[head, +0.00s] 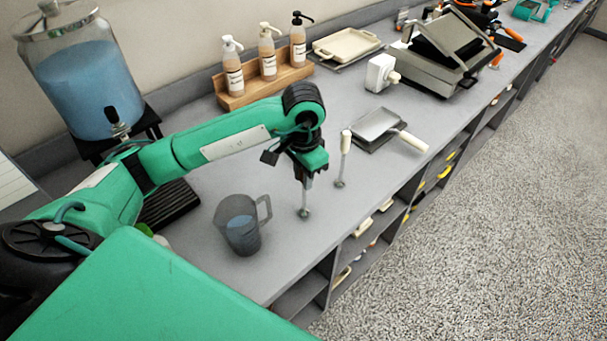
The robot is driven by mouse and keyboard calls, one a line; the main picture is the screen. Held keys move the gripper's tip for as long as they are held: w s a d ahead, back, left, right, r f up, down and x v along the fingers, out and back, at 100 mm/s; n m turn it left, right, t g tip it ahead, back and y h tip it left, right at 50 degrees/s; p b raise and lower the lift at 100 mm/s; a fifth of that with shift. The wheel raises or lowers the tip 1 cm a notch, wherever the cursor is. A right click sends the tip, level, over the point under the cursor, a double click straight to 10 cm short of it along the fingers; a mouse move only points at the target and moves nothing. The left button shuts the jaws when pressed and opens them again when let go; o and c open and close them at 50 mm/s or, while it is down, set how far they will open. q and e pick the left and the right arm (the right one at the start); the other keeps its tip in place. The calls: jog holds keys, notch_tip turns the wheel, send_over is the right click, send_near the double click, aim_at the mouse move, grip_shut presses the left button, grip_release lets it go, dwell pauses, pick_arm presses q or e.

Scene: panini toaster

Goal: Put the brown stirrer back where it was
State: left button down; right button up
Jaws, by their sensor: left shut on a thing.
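My left gripper (306,178) points down over the counter and is shut on a stirrer. The stirrer's thin grey shaft (305,198) hangs upright below the fingers and ends in a small round foot. The foot is at or just above the counter; I cannot tell which. Its handle is hidden by the gripper, so its colour does not show. A second stirrer with a cream handle (345,142) stands upright on the counter to the right, apart from the gripper. My right gripper is not in view.
A grey transparent jug (240,224) stands left of the held stirrer. A flat pan with a cream handle (412,141) lies beyond the second stirrer. Bottles in a wooden rack (238,101) and a panini toaster (437,74) stand farther back. The counter's front edge is close on the right.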

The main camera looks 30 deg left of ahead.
pick_arm(q)
jog(key=shift+f+b, duration=0.4)
jog(key=shift+b, duration=0.3)
dwell(0.6)
jog(key=c, duration=1.2)
grip_release()
jog(key=shift+o, duration=0.2)
jog(key=shift+r+p, duration=0.45)
jog(key=shift+r, duration=1.05)
jog(key=shift+r, duration=0.1)
